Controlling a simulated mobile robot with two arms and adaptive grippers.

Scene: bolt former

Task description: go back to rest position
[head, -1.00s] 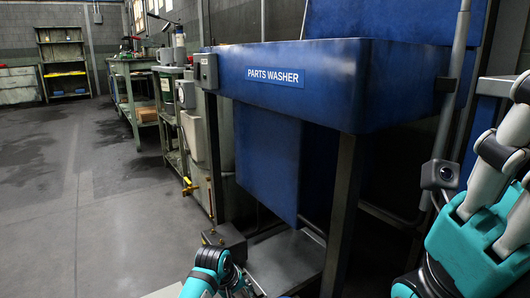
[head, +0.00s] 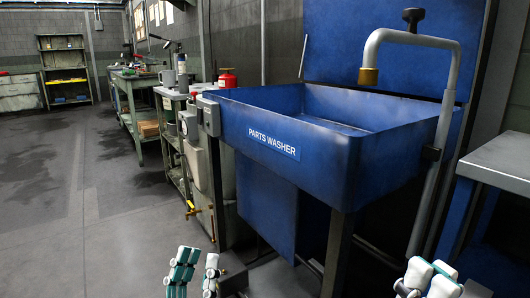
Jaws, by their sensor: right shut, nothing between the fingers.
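My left gripper (head: 197,271) is at the bottom of the head view, left of centre, with teal and white fingers pointing up. Its two fingers stand apart with floor showing between them, and I see nothing held. My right gripper (head: 431,279) is at the bottom right, below the washer's tap pipe in the picture. Its white fingertips are close together, shut and empty. The lower parts of both grippers are cut off by the frame edge.
A blue parts washer (head: 257,126) with a curved grey tap (head: 408,38) fills the centre and right. A grey-topped table (head: 500,158) stands at the right edge. Workbenches (head: 140,84) line the wall behind. Open floor (head: 90,230) lies at left.

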